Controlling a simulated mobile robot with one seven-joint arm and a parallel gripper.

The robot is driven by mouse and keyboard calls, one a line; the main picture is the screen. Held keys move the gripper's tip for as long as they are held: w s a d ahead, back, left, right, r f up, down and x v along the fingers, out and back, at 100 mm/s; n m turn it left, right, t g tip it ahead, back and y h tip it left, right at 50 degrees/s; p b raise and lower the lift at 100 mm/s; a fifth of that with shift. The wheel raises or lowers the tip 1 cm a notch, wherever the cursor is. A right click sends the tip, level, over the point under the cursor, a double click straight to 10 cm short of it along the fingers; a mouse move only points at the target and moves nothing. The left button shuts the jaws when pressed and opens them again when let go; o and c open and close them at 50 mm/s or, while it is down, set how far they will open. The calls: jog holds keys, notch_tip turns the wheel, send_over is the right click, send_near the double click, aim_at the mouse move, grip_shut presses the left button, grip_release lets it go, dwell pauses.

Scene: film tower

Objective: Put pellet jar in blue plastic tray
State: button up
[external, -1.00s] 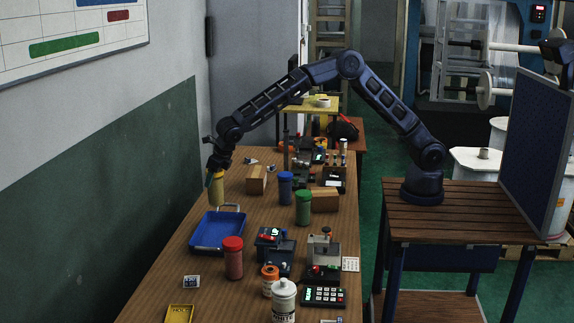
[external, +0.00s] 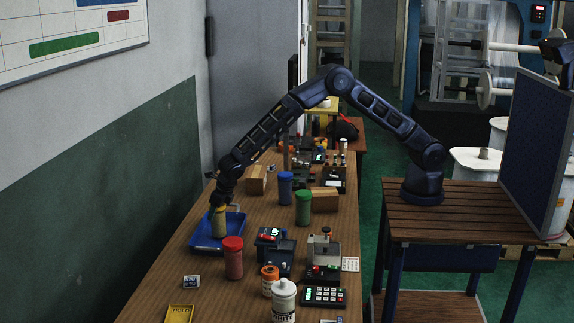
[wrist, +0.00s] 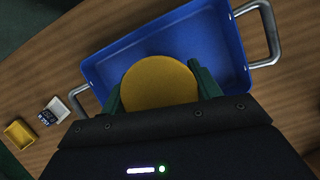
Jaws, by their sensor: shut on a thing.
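My gripper (external: 220,206) points down and is shut on a yellow-lidded jar (external: 219,224). The jar is upright and over the blue plastic tray (external: 236,243), inside its outline. I cannot tell whether its base touches the tray floor. In the wrist view the round yellow lid (wrist: 159,84) sits between my green fingers, with the blue tray (wrist: 215,35) around and below it. The tray has metal handles and shows nothing else in it.
A red jar (external: 233,259) stands close to the tray's front right. Blue (external: 285,188) and green (external: 303,208) jars stand to the right. A cardboard box (external: 256,180) is behind. A yellow bin (external: 180,314) lies at the near end. Bare wood lies left of the tray.

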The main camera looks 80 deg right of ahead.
jog(key=shift+f, duration=0.3)
jog(key=o, duration=1.2)
jog(key=shift+r, duration=0.1)
jog(key=v, duration=1.2)
jog(key=shift+s+r, duration=0.1)
jog(key=shift+s, duration=0.05)
